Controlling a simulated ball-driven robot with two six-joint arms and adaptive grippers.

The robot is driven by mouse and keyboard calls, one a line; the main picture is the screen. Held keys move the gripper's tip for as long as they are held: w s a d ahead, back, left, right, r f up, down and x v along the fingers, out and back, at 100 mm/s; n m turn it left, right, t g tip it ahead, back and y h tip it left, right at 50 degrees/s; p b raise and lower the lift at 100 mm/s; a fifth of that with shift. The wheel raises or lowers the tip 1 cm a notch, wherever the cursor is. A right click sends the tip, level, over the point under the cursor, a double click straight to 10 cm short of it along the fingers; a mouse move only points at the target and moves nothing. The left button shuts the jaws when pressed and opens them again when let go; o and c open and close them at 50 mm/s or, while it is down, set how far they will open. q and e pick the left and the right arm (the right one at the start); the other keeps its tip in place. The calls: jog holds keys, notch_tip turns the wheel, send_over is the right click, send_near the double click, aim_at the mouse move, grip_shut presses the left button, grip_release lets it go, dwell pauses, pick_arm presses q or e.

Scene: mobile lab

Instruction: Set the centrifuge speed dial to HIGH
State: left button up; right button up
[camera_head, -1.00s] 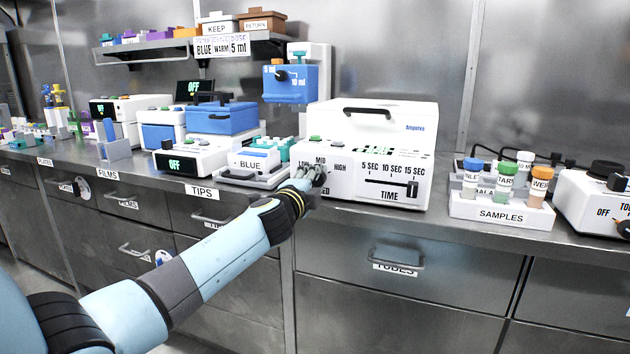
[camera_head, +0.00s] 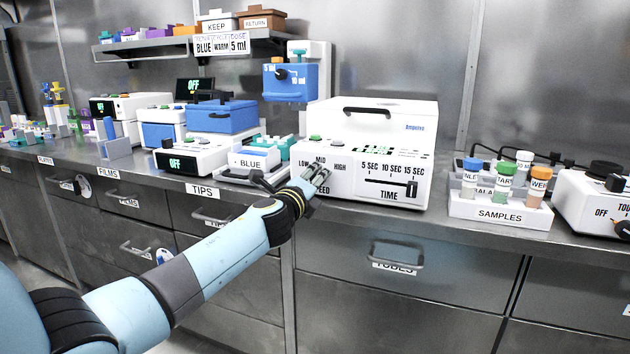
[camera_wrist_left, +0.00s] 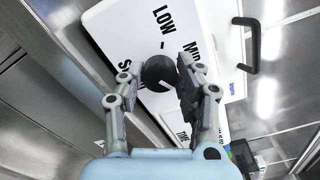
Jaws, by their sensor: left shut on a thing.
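The white centrifuge (camera_head: 370,125) stands on the bench in the middle of the head view, its front marked LOW, MID and HIGH above SPEED. Its dark round speed dial (camera_wrist_left: 160,72) shows in the left wrist view between my fingers, near the LOW lettering. My left gripper (camera_head: 319,178) is at the lower left of the front panel and is shut on the dial, with a finger on each side. In the head view my gripper hides the dial. My right gripper is not in view.
A TIME slider (camera_head: 411,189) sits on the panel right of the dial. A blue-labelled tray (camera_head: 252,178) stands close on the left. A SAMPLES rack (camera_head: 500,213) with capped vials stands right. Bench front between centrifuge and rack is clear.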

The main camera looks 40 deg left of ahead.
pick_arm(q)
jog(key=shift+f, duration=0.15)
jog(key=o, duration=0.9)
jog(key=shift+d, duration=0.1)
jog(key=shift+o, duration=1.2)
jog(key=v, duration=1.2)
jog(key=shift+s, duration=0.1)
